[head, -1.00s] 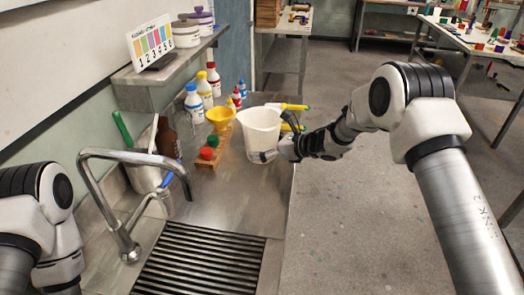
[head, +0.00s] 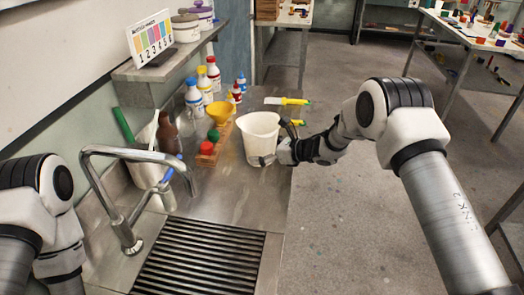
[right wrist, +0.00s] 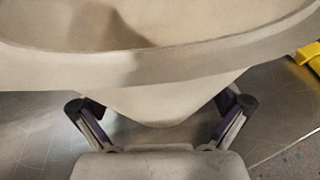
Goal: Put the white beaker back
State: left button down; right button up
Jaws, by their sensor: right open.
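The white beaker (head: 261,138) stands upright on the steel counter, near its right edge, right of the wooden block. My right gripper (head: 272,158) is open at the beaker's lower right side. In the right wrist view, the beaker (right wrist: 160,75) fills the upper part, and the two fingers of my right gripper (right wrist: 160,108) are spread on either side of its lower wall. I cannot tell whether the fingers touch it. The beaker's base is partly hidden by the gripper. My left gripper is not in view; only part of its arm shows.
A wooden block (head: 214,157) with red and green caps, a yellow funnel (head: 219,111) and several bottles stand left of and behind the beaker. Yellow-handled tools (head: 288,101) lie behind it. A tap (head: 125,155) and black drain grille (head: 200,260) are nearer. Counter in front is clear.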

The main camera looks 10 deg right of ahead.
jog(key=shift+d+r, duration=0.15)
jog(key=shift+r, duration=0.15)
jog(key=b+v, duration=0.1)
jog(key=v, duration=1)
jog(key=shift+s+d+b, duration=0.25)
jog(key=shift+s+b, duration=0.1)
jog(key=shift+b, duration=0.05)
jog(key=shift+r, duration=0.1)
